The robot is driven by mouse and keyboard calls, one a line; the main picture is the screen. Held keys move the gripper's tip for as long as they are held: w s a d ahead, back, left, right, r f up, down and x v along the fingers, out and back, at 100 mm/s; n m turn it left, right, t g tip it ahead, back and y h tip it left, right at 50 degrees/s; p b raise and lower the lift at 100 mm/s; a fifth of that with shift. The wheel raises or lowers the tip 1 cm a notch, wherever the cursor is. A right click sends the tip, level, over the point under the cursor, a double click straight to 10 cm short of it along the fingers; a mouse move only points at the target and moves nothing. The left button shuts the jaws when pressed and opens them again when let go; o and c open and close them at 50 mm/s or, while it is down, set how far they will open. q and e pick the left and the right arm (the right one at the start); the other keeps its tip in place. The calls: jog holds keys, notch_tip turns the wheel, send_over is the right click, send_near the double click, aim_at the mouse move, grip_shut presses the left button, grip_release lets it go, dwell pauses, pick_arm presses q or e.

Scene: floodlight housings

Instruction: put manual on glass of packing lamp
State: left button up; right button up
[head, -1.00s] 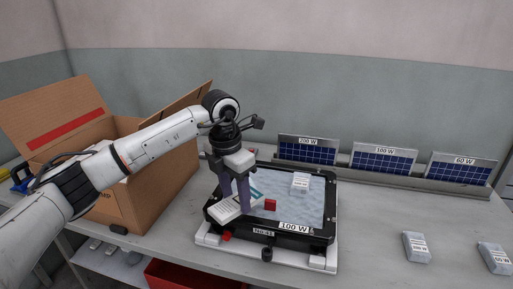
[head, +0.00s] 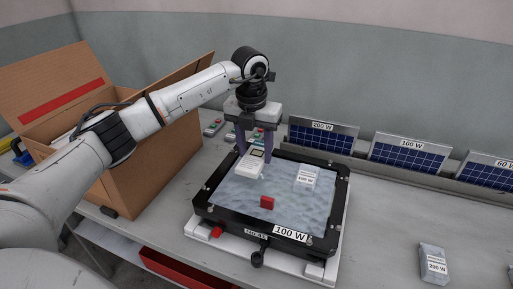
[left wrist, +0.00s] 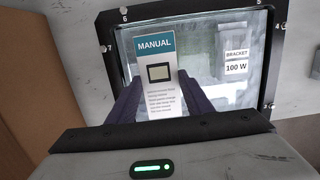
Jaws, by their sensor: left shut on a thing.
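The lamp (head: 329,222), a black-framed floodlight labelled 100 W, lies on a white fixture with its pale glass (head: 300,207) facing up. My left gripper (head: 254,154) points down over the far left part of the glass. It is shut on the manual (head: 250,166), a white booklet with a teal heading, seen face-on in the left wrist view (left wrist: 160,101). The manual is over the glass; I cannot tell whether it touches it. A bracket packet (head: 306,178) marked 100 W lies on the glass to the right. My right gripper is not in view.
An open cardboard box (head: 150,165) stands at the left. Labelled blue panels (head: 322,136) stand along the back right. A 200 W packet (head: 433,264) lies at the right on otherwise clear table.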

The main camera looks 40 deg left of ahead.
pick_arm(q)
notch_tip(320, 180, down, 3)
jog(key=shift+r+b, duration=0.2)
jog(key=shift+b, duration=0.65)
jog(key=shift+f+b, duration=0.5)
jog(key=shift+f, duration=0.5)
jog(key=shift+w, duration=0.1)
jog(key=o, duration=1.1)
jog(key=r, duration=0.3)
jog(key=s+r, duration=0.1)
jog(key=r, duration=0.6)
jog(key=shift+s+d+r, duration=0.15)
